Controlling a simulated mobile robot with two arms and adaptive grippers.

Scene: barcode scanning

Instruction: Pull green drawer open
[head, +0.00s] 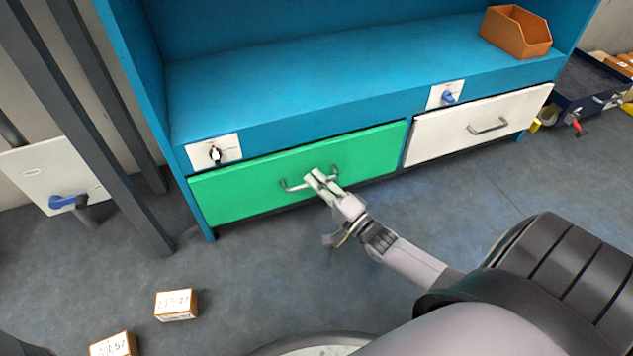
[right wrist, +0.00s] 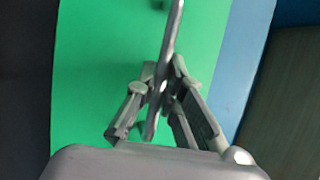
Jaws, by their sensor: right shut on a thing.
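The green drawer (head: 245,192) is at the lower left of a blue cabinet, and its front looks flush with the cabinet. It has a grey bar handle (head: 293,187) near its middle. My right gripper (head: 315,178) is at this handle, with its fingers shut on the bar. In the right wrist view the handle (right wrist: 173,35) runs between the fingertips of the gripper (right wrist: 161,85), with the green drawer front (right wrist: 100,60) behind. My left gripper is not in view.
A white drawer (head: 450,130) is to the right of the green one. An orange bin (head: 516,32) sits on the blue shelf (head: 300,75). Two small boxes, one nearer (head: 113,345) and one farther (head: 176,305), lie on the floor at left. Grey posts (head: 95,130) stand at left. Floor before the drawer is clear.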

